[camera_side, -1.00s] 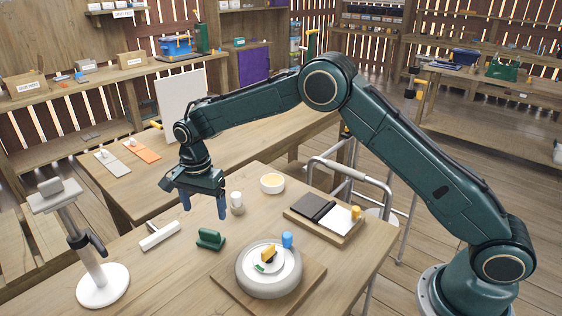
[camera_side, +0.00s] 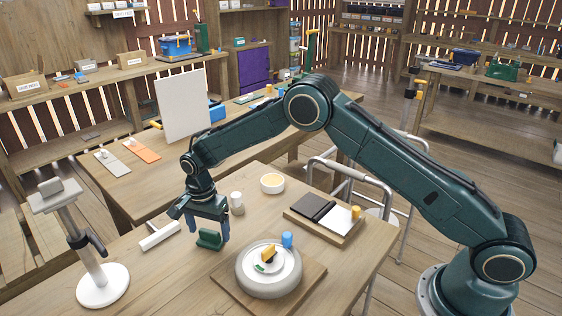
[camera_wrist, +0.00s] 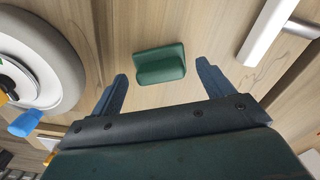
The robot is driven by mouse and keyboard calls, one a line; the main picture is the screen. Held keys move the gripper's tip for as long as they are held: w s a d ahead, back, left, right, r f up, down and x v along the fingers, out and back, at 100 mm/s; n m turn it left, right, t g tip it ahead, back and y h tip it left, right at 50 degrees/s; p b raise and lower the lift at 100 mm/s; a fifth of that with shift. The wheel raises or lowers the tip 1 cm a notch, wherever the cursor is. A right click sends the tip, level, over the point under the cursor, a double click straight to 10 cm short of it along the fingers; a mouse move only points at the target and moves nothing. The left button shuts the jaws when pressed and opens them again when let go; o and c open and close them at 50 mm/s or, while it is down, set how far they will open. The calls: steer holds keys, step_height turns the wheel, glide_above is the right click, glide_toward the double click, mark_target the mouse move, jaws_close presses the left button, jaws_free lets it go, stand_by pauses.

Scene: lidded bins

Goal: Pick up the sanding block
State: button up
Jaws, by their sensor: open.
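The sanding block is a green block with a raised grip (camera_side: 209,239), lying on the wooden table; it also shows in the wrist view (camera_wrist: 160,64). My gripper (camera_side: 208,230) is open, pointing down with its blue fingers on either side of the block in the side view. In the wrist view my gripper (camera_wrist: 160,82) has the block ahead of and between its two fingertips, with gaps on both sides and nothing held. I cannot tell the exact height of the fingertips above the table.
A round grey base with a white dish (camera_side: 268,270) stands to the right on a wooden board (camera_side: 312,283). A white T-shaped tool (camera_side: 160,236) lies to the left. A white cup (camera_side: 237,203) and a bowl (camera_side: 272,184) stand behind. A stand (camera_side: 103,287) is at front left.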

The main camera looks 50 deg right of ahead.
mark_target(209, 231)
steer(key=shift+f, duration=0.75)
steer(key=c, duration=1)
steer(key=shift+r, duration=0.1)
step_height(209, 231, up, 20)
stand_by(0.5)
steer(key=shift+o, duration=1.2)
